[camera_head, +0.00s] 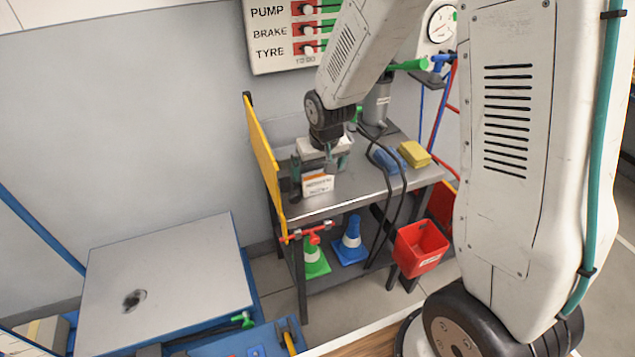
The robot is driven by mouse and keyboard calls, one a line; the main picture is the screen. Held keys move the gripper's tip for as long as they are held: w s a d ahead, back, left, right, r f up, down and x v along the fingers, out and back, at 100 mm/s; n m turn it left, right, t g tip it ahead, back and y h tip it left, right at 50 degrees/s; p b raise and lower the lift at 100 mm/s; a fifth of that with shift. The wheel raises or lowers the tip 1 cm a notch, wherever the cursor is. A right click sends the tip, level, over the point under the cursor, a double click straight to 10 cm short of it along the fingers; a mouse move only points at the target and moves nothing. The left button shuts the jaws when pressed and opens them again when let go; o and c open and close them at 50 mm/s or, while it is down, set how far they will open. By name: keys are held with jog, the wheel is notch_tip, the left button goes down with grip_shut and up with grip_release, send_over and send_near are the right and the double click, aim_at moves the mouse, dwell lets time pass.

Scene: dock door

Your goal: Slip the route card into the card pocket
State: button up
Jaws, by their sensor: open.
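A small white card with an orange band and print, which looks like the route card (318,185), stands near the front left of the grey bench top. My gripper (325,168) points down just behind and above the card. It is open; the fingertips are partly hidden, and I cannot tell whether they touch the card. A dark upright piece (295,176) stands beside the card on its left. I cannot make out the card pocket for sure.
The bench (350,198) has a tall yellow panel (264,160) on its left edge. A blue item (388,160) and a yellow block (414,154) lie on the right. A red bin (421,247) hangs at the front right. Cones (351,243) stand below.

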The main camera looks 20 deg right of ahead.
jog(key=c, duration=1.3)
jog(key=shift+r, duration=0.15)
